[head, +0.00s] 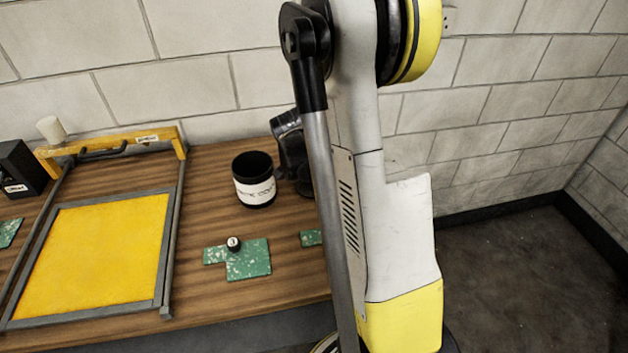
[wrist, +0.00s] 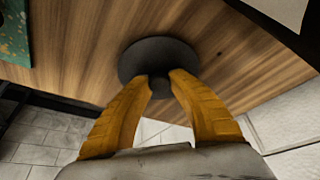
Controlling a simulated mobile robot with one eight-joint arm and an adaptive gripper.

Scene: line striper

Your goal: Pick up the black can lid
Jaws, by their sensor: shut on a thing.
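The black can lid (wrist: 158,54) is a round dark disc with a small knob, seen in the wrist view over the wooden table. My gripper (wrist: 161,86) has its two yellow fingers shut on the knob, one on each side. I cannot tell whether the lid touches the table or is held just above it. In the head view, my arm covers the right part of the table, and I cannot make out the lid or fingers there. A black can (head: 256,192) with a white label stands upright left of my arm.
The wooden table (head: 205,215) holds a yellow panel in a grey frame (head: 95,255) at left. Green speckled pieces (head: 247,262) lie in front of the can, with a small black-and-white round item (head: 233,243). A brick wall (head: 190,65) stands behind. Floor (head: 530,265) is open at right.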

